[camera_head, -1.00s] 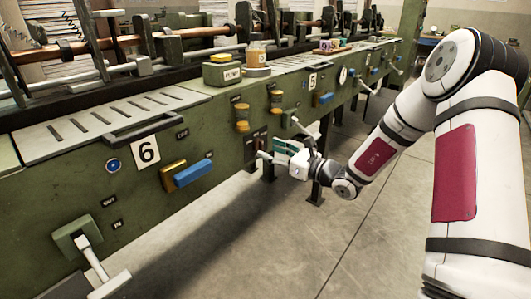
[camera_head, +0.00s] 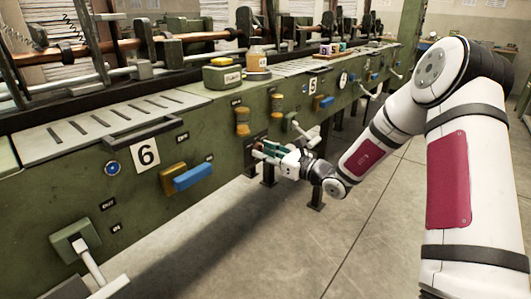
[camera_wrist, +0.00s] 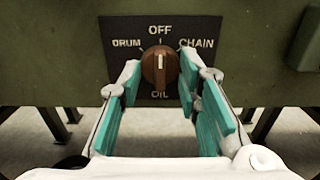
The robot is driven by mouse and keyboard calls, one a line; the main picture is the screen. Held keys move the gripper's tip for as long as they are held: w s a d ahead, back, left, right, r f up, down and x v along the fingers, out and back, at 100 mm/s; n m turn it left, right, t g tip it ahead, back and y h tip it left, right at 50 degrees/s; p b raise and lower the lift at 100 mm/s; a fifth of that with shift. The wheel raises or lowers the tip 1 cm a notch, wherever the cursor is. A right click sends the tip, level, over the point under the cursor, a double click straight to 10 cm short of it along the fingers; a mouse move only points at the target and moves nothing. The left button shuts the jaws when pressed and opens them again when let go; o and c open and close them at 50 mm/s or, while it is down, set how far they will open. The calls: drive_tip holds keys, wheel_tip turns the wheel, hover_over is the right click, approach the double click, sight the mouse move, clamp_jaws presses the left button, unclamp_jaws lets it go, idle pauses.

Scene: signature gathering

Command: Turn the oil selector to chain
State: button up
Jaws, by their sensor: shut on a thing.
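The oil selector (camera_wrist: 158,62) is a round brown knob with a pale pointer line in the wrist view. It sits on a dark plate (camera_wrist: 121,65) marked OFF at the top, DRUM at left, CHAIN at right and OIL below. The pointer line stands upright, toward OFF. My gripper (camera_wrist: 161,76) has its teal-padded fingers on the left and right sides of the knob and is shut on it. In the head view, my gripper (camera_head: 268,150) reaches the green machine front, and its fingers hide the knob there.
The green machine (camera_head: 75,180) runs along the left, with yellow-and-blue handles (camera_head: 192,177) and a lever (camera_head: 90,262) sticking out. Another lever (camera_head: 305,131) is close to my gripper. A support leg (camera_head: 318,196) stands beneath it. The floor at right is open.

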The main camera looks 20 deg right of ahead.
drive_tip(key=shift+p, duration=0.4)
drive_tip(key=shift+s+m+p, duration=0.1)
drive_tip(key=shift+m+p, duration=4.9)
drive_tip(key=shift+p, duration=1.05)
drive_tip(key=o, duration=1.1)
drive_tip(key=shift+o, duration=0.2)
drive_tip(key=v, duration=1.2)
